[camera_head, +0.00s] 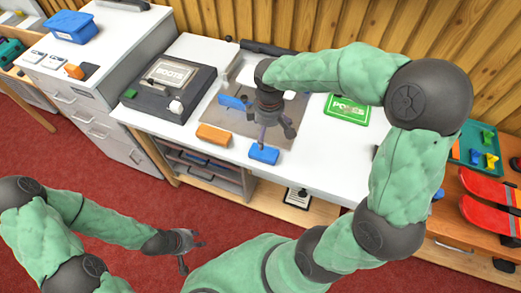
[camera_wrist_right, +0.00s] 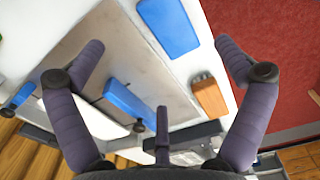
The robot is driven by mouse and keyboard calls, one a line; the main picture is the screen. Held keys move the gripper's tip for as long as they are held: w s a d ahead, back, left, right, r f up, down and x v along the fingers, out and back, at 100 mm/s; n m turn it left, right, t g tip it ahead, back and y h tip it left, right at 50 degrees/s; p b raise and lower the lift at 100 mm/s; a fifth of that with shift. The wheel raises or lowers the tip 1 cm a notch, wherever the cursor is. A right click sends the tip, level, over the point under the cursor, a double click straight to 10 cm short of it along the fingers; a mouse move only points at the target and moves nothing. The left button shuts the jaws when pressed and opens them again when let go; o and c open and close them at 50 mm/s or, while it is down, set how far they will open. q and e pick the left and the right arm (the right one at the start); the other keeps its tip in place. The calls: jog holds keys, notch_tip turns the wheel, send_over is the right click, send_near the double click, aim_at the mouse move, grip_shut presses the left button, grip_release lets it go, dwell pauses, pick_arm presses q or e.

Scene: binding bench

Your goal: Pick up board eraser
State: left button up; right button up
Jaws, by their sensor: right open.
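A blue block (camera_head: 264,154) lies near the front edge of the white bench, and an orange-brown block (camera_head: 213,135) lies to its left. I cannot tell for sure which is the board eraser. My right gripper (camera_head: 273,132) is open and empty above the bench, just above the blue block in this view. In the right wrist view, the spread fingers of my right gripper (camera_wrist_right: 160,62) frame the blue block (camera_wrist_right: 168,28) at the top. The orange-brown block (camera_wrist_right: 209,98) is beside the right finger. My left gripper (camera_head: 192,253) is open and empty over the red floor.
A grey mat (camera_head: 215,120) with a blue-handled tool (camera_head: 233,102) lies behind the blocks. A dark press marked "BOOTS" (camera_head: 172,75) stands left, a green "POSES" card (camera_head: 346,109) right. A teal tray (camera_head: 474,148) and red items are further right.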

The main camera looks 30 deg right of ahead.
aim_at(265, 149)
notch_tip(265, 149, down, 6)
jog(key=shift+r+b, duration=0.2)
jog(key=shift+b, duration=0.85)
jog(key=f+b, duration=0.2)
jog(key=f, duration=0.1)
jog(key=f+b, duration=0.1)
jog(key=f, duration=0.1)
jog(key=shift+w+a, duration=0.1)
jog(key=shift+a, duration=0.25)
jog(key=shift+c, duration=0.8)
jog(key=c, duration=1)
